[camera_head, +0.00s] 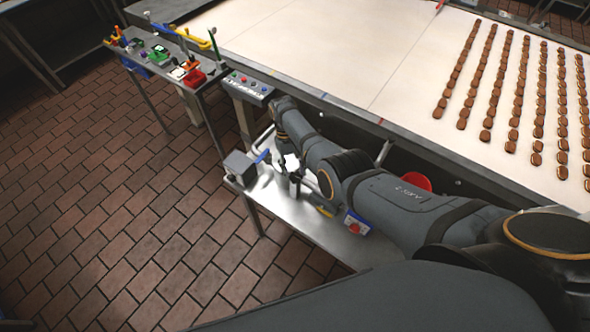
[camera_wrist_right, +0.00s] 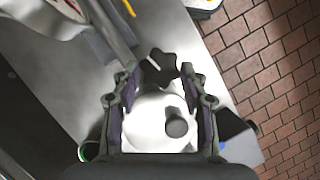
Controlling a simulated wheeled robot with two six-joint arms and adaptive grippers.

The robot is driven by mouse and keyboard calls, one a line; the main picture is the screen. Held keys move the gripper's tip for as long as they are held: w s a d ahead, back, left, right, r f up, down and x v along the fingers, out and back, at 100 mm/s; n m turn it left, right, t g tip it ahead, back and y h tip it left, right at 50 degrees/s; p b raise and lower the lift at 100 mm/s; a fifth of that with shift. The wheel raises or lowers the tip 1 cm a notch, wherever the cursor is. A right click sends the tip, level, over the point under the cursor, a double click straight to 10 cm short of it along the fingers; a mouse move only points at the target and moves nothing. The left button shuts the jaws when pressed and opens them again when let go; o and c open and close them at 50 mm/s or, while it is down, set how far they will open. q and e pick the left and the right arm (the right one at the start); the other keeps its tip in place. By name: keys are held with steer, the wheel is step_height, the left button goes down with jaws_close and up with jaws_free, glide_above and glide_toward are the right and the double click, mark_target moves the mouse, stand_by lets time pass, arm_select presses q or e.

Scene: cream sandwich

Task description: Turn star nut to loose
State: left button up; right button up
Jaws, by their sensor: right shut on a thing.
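The black star nut (camera_wrist_right: 160,67) sits between the fingertips of my right gripper (camera_wrist_right: 158,78) in the right wrist view. The gripper is shut on it, with one finger on each side. Below it in that view is a white rounded body (camera_wrist_right: 148,125) with a dark round knob (camera_wrist_right: 176,122). In the head view my right gripper (camera_head: 293,182) points down over the low steel table, and a white part (camera_head: 290,162) shows beside it. The star nut is too small and covered to make out there. My left gripper is not in view.
The low steel table (camera_head: 290,215) holds a grey box (camera_head: 240,166) and a blue-and-white box with red (camera_head: 356,222). A wide conveyor (camera_head: 330,50) with rows of brown biscuits (camera_head: 500,85) runs behind. A tool cart (camera_head: 165,60) stands at upper left. The tiled floor at left is clear.

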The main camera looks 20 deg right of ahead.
steer(key=n, duration=0.1)
steer(key=n+h, duration=0.1)
steer(key=n, duration=0.1)
steer(key=n+p, duration=0.1)
steer(key=shift+a+r+n+t+h, duration=0.1)
steer(key=shift+a+n+t+h, duration=0.2)
steer(key=shift+t, duration=0.1)
steer(key=shift+s+a+n+t+h, duration=0.1)
steer(key=shift+n+t+h, duration=0.2)
steer(key=shift+n, duration=0.85)
steer(key=shift+s+n+t+h, duration=0.15)
steer(key=shift+n+h, duration=0.25)
steer(key=shift+n, duration=0.75)
steer(key=o, duration=1.2)
steer(key=shift+c, duration=0.2)
steer(key=v, duration=0.7)
steer(key=shift+r, duration=0.15)
steer(key=shift+a, duration=0.1)
